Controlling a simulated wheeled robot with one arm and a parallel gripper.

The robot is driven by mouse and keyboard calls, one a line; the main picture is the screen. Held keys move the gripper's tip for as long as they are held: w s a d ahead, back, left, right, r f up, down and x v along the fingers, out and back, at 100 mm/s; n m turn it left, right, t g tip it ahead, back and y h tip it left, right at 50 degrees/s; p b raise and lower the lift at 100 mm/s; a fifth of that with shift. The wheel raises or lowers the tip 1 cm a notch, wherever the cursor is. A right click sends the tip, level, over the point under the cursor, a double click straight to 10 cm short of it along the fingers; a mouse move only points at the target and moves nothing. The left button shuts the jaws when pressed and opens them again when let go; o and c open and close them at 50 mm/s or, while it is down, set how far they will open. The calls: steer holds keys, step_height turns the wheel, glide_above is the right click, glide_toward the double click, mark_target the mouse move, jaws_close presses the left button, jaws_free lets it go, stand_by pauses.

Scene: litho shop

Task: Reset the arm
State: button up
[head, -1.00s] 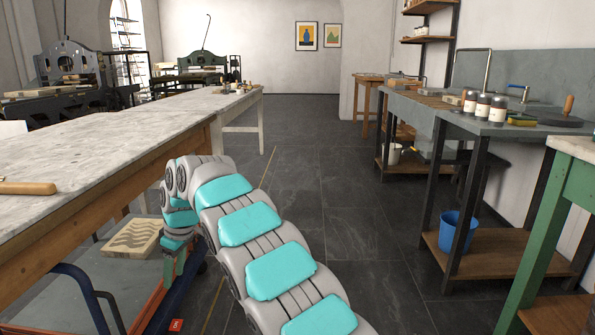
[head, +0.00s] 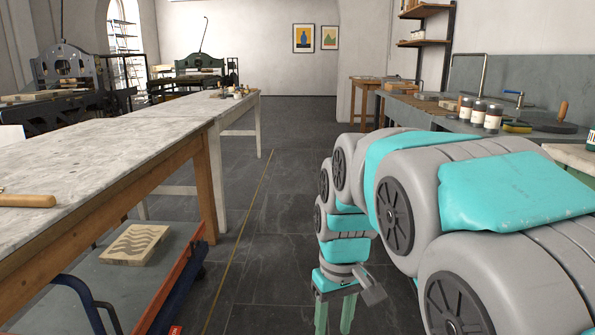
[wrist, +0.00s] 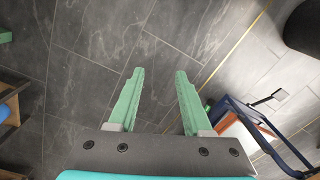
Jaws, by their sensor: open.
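My gripper (head: 335,311) hangs at the end of my grey and teal arm, right of centre in the head view, pointing down over the dark tiled floor. In the wrist view its two green fingers (wrist: 158,100) are apart with only floor tiles between them. It is open and holds nothing.
A long marble-topped table (head: 110,160) runs along the left. A grey bench (head: 425,108) with several jars stands at right. The central aisle floor (head: 285,190) is clear.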

steer(key=s+d+f+m, duration=0.1)
steer(key=s+d, duration=0.2)
steer(key=s, duration=0.4)
steer(key=s+d+f+m+g+p, duration=0.1)
steer(key=s+d+f+m, duration=0.1)
steer(key=s, duration=0.6)
steer(key=s+d+f+m, duration=0.1)
steer(key=s+d+f, duration=0.1)
steer(key=s, duration=0.5)
steer(key=shift+s+d, duration=0.15)
steer(key=shift+d, duration=0.65)
steer(key=shift+a, duration=0.1)
